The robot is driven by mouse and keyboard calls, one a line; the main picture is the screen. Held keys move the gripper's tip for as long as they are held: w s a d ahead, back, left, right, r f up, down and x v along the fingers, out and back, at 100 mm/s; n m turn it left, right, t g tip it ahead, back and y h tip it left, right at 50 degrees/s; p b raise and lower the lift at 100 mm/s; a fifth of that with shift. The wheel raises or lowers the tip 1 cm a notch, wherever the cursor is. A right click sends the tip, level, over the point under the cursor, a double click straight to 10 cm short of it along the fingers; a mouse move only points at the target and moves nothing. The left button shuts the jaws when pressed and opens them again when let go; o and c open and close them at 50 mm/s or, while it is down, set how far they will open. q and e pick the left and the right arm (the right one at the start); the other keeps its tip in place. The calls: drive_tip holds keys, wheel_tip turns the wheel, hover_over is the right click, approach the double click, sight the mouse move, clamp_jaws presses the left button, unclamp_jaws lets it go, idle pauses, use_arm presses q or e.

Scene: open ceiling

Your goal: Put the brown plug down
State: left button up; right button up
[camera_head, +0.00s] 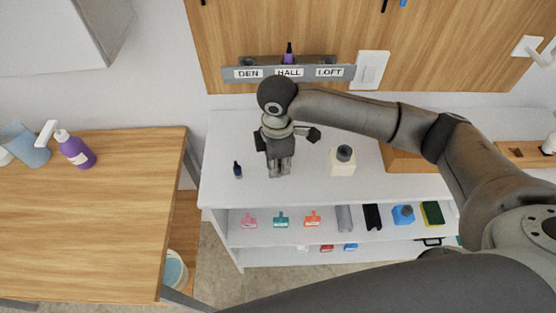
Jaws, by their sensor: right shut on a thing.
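A small dark blue plug (238,170) stands upright on the counter, left of the gripper. A grey wall rack (343,72) has labels DEN, HALL and LOFT, with a purple plug (289,54) upright above HALL. My left gripper is out of view.
A wooden box (400,161) is farther right, behind my arm. Shelves below hold several small items. A wooden table (80,220) at left carries a purple pump bottle (75,150).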

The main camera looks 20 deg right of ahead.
drive_tip(key=shift+f, duration=0.1)
drive_tip(key=o, duration=0.8)
drive_tip(key=shift+w+r, duration=0.1)
drive_tip(key=shift+r, duration=0.4)
wheel_tip(320, 180, up, 11)
drive_tip(key=shift+a+r+b, duration=0.1)
drive_tip(key=shift+r+b, duration=0.05)
drive_tip(key=shift+b, duration=0.9)
